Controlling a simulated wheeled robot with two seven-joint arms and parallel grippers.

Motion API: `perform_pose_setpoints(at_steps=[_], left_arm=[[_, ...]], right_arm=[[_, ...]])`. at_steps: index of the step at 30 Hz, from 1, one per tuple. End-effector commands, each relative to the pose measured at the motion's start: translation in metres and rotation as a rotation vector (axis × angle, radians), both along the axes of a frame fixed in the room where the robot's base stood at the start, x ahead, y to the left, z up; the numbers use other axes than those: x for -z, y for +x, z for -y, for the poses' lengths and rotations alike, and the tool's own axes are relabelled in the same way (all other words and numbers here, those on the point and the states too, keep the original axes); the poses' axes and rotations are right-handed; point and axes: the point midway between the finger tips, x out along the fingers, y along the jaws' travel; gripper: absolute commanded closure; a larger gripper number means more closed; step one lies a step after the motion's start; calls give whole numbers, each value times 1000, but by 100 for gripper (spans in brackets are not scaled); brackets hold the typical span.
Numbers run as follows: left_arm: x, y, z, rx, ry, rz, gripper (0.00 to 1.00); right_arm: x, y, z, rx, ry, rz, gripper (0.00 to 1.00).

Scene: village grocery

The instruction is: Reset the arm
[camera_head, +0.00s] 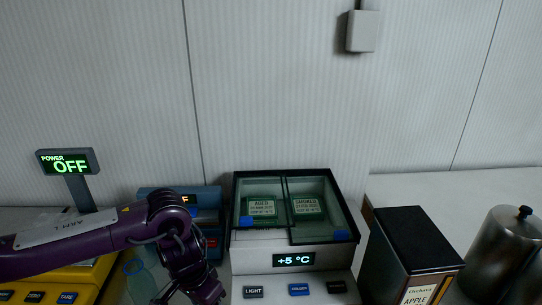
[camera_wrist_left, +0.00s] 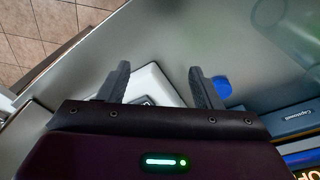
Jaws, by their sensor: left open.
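My left arm comes in from the left in the head view and bends down at the elbow, with its lower end (camera_head: 210,292) near the bottom edge. Its fingers are not clear there. In the left wrist view my left gripper (camera_wrist_left: 160,88) is open, its two dark fingers apart with nothing held between them. A white object with rounded corners (camera_wrist_left: 152,84) lies on the grey counter (camera_wrist_left: 175,35) beyond and below the fingers. My right gripper is not in view.
A scale reading OFF (camera_head: 68,162) stands at left. A glass-lidded cooler reading +5 °C (camera_head: 293,260) sits centre, with buttons in front. A dark box labelled APPLE (camera_head: 412,245) and a metal canister (camera_head: 505,250) stand at right. A blue object (camera_wrist_left: 222,87) lies near the right finger.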

Motion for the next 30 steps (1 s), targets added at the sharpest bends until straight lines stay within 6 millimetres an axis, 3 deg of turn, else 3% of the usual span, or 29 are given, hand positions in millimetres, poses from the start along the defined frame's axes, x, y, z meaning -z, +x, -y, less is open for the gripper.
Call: perform_pose_setpoints(at_steps=[8,12,15,19,22,25,28,30], left_arm=[[18,-21,82,234,-160,101,41],[18,-39,140,360,-289,199,41],[6,-54,190,433,-412,308,41],[-27,-65,238,441,-552,479,41],[-53,-63,251,381,-607,597,41],[-73,-54,243,272,-613,687,41],[-81,-41,215,136,-568,733,41],[-77,-36,186,35,-510,734,41]], right_arm=[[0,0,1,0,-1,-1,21],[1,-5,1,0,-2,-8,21],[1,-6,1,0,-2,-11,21],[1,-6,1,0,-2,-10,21],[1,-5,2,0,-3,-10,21],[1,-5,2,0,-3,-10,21],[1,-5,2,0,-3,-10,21],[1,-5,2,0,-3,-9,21]])
